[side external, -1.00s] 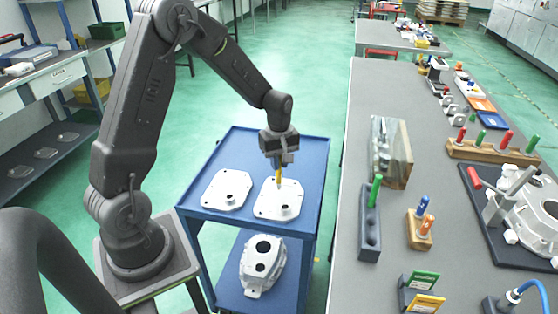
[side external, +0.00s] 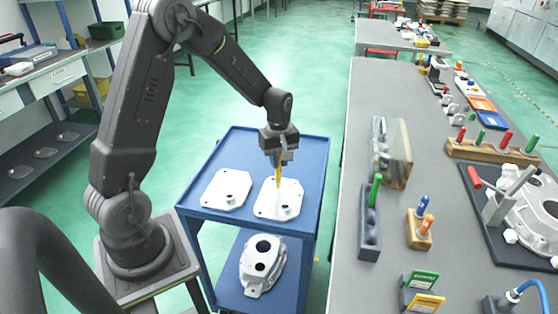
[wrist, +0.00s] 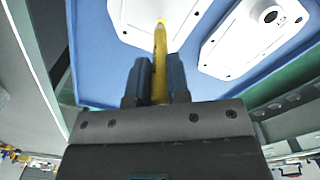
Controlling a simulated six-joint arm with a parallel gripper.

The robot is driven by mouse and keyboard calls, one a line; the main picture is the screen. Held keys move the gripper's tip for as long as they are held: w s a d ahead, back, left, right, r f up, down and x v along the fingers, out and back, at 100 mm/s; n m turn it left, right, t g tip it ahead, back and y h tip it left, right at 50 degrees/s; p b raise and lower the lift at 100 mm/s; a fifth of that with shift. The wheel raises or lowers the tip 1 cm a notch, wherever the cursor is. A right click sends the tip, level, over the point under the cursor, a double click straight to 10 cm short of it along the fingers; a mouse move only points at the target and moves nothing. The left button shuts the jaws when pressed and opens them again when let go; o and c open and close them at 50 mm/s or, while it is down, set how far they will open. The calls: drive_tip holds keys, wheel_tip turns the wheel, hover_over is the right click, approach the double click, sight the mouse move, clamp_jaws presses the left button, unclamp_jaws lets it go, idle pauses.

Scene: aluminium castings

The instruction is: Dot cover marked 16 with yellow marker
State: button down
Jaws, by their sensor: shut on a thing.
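My gripper (side external: 280,160) is shut on the yellow marker (side external: 279,172), which points down over the right-hand white cover (side external: 268,207) on the blue cart. In the wrist view the marker (wrist: 160,62) stands between the jaws, its tip in front of a white cover (wrist: 127,20). I cannot tell whether the tip touches that cover. A second white cover (side external: 226,189) lies to the left on the cart top. Each cover has a raised boss with a dark hole. No number can be read on either cover, so I cannot tell which is 16.
The blue cart (side external: 313,160) carries a cast housing (side external: 262,268) on its lower shelf. The grey bench (side external: 340,275) to the right holds a dark block with a green marker (side external: 375,190), a wooden block with pens (side external: 419,240) and a clear-fronted stand (side external: 392,150).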

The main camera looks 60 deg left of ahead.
drive_tip(key=shift+r, duration=3.2)
